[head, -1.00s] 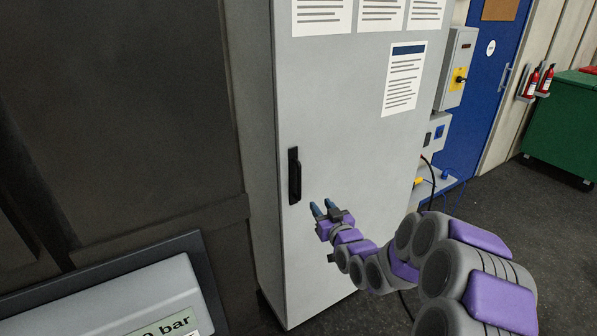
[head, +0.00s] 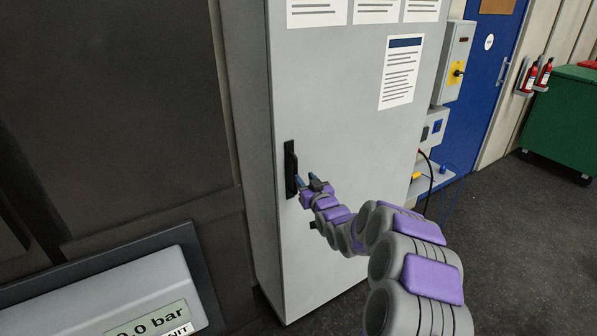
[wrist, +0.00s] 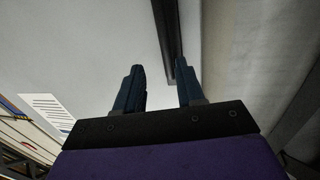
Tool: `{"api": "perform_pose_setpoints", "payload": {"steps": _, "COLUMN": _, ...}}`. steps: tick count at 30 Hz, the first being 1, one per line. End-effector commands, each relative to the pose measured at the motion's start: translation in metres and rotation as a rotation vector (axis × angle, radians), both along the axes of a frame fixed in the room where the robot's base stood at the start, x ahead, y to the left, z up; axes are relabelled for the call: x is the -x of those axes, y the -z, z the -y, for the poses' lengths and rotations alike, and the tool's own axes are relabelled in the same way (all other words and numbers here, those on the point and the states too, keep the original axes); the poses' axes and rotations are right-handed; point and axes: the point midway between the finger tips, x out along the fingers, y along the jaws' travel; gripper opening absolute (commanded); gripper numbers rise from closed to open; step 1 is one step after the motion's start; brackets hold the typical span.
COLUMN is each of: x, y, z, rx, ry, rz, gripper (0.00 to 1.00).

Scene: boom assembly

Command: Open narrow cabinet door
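The narrow cabinet door (head: 340,120) is light grey and looks shut. Its black vertical handle (head: 290,168) is near the door's left edge. My gripper (head: 305,181) is just right of the handle's lower half, fingers toward the door. In the wrist view the two blue fingers (wrist: 158,88) are spread with a gap between them. The black handle (wrist: 168,35) runs up between them, close to the right finger. Nothing is clasped, and I cannot tell whether a finger touches the handle.
A dark panel wall (head: 110,110) stands left of the cabinet. A grey box with a pressure display (head: 150,318) is at the lower left. Switch boxes (head: 455,65) and cables are on the cabinet's right. Dark floor (head: 500,240) is clear at the right.

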Motion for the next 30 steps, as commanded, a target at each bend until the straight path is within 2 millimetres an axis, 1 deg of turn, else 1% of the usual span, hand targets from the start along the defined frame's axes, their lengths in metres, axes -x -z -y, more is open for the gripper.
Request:
{"api": "perform_pose_setpoints", "payload": {"steps": 3, "x": -0.013, "y": 0.000, "z": -0.009, "rx": 0.002, "ry": -0.002, "rz": 0.004, "gripper": 0.38}}
{"api": "perform_pose_setpoints", "payload": {"steps": 10, "x": -0.038, "y": 0.000, "z": -0.017, "rx": 0.001, "ry": 0.000, "rz": 0.003, "gripper": 0.38}}
{"api": "perform_pose_setpoints", "payload": {"steps": 15, "x": -0.052, "y": -0.001, "z": -0.018, "rx": -0.002, "ry": -0.001, "rz": 0.003, "gripper": 0.38}}
{"api": "perform_pose_setpoints", "payload": {"steps": 22, "x": -0.061, "y": 0.000, "z": -0.026, "rx": -0.001, "ry": 0.000, "rz": 0.000, "gripper": 0.38}}
{"api": "perform_pose_setpoints", "payload": {"steps": 30, "x": -0.063, "y": -0.001, "z": -0.027, "rx": -0.001, "ry": -0.001, "rz": 0.000, "gripper": 0.38}}
